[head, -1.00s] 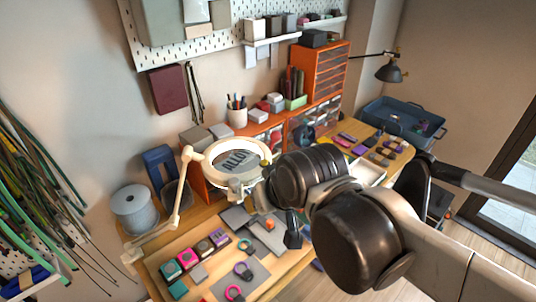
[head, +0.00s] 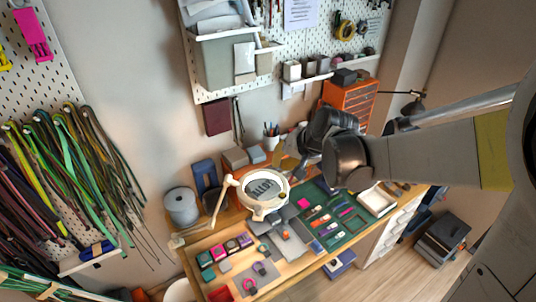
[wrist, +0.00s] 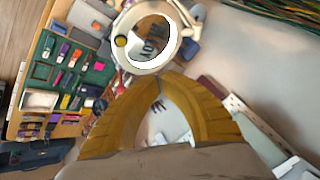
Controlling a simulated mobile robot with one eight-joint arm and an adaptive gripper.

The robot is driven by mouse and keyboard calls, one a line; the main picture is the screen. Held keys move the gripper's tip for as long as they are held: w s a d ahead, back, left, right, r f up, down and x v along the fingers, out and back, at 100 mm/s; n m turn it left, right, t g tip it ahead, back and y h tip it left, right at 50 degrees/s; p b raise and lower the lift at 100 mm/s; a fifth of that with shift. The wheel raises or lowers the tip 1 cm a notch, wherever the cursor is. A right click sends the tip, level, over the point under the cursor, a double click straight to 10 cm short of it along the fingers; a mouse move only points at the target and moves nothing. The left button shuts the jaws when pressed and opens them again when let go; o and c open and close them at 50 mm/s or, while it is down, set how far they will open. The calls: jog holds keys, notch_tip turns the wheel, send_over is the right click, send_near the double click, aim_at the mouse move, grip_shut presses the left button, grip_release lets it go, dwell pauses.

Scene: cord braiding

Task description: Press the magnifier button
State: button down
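The magnifier (head: 241,188) is a white ring lamp on a jointed white arm over the workbench, and lettering shows through its lens. In the wrist view its bright ring (wrist: 177,41) is at top centre. In the head view my gripper (head: 283,158) is just behind and above the ring; contact cannot be told.
Orange drawers (head: 350,98) and a pen cup (head: 271,141) stand behind. A grey spool (head: 181,206) is at left. Cords (head: 75,160) hang on the left wall.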

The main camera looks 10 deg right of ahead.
aim_at(282, 194)
jog(key=shift+f, duration=0.15)
notch_tip(282, 194, down, 9)
jog(key=b, duration=0.7)
jog(key=shift+r, duration=0.2)
dwell(1.2)
jog(key=shift+f+b, duration=0.45)
jog(key=shift+b, duration=0.1)
jog(key=shift+f+b, duration=0.35)
dwell(0.4)
jog(key=shift+r, duration=0.15)
jog(key=shift+r+p, duration=0.6)
jog(key=shift+r, duration=0.1)
jog(key=shift+r, duration=0.1)
